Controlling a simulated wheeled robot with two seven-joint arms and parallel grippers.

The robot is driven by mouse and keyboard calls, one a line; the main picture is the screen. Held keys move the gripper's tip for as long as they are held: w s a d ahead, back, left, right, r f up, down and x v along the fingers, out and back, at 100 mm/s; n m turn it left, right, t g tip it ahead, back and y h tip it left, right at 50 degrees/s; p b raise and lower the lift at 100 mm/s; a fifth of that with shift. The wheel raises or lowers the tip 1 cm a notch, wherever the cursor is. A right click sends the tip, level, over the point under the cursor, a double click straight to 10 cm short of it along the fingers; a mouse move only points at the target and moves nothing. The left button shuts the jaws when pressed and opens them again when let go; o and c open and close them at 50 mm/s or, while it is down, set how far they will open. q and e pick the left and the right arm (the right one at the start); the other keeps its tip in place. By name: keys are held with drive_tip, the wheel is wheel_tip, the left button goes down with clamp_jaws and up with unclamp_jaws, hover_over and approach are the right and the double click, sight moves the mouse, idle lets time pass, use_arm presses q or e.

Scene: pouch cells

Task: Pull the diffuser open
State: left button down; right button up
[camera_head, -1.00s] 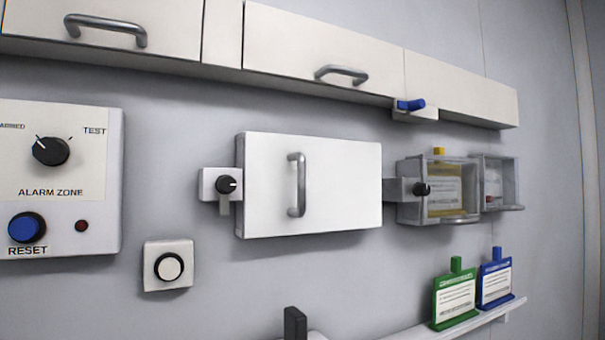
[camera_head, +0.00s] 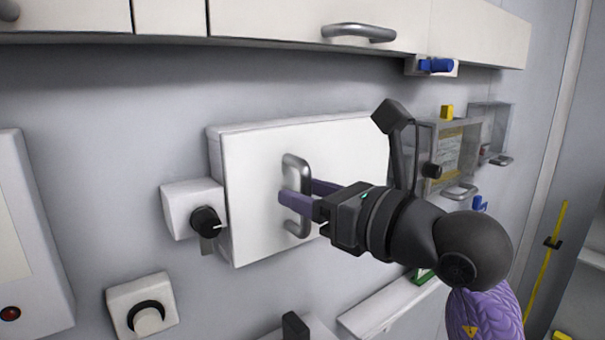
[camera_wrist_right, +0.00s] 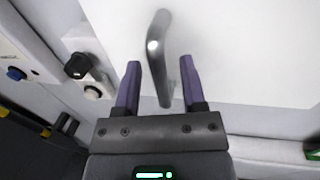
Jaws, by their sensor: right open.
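A white box with a flat front panel (camera_head: 255,170) is mounted on the wall; no label on it reads as diffuser. It bears a vertical silver bar handle (camera_head: 297,172), and the panel looks closed. My right gripper (camera_head: 298,193) is open at the handle's middle, with one purple finger on each side of the bar. In the right wrist view the handle (camera_wrist_right: 160,45) runs between the two open fingers of the gripper (camera_wrist_right: 160,66). I cannot tell whether either finger touches it. My left gripper is not in view.
A black knob (camera_head: 207,222) on a white block sits left of the box. A round push button (camera_head: 147,316) is below it. Overhead cabinets (camera_head: 290,20) run above. Clear holders (camera_head: 446,150) stand to the right, partly behind my arm. A shelf (camera_head: 385,305) is below.

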drive_tip(key=shift+w+a, duration=0.15)
drive_tip(key=shift+a, duration=0.1)
clamp_jaws()
drive_tip(key=shift+w, duration=0.1)
idle(1.2)
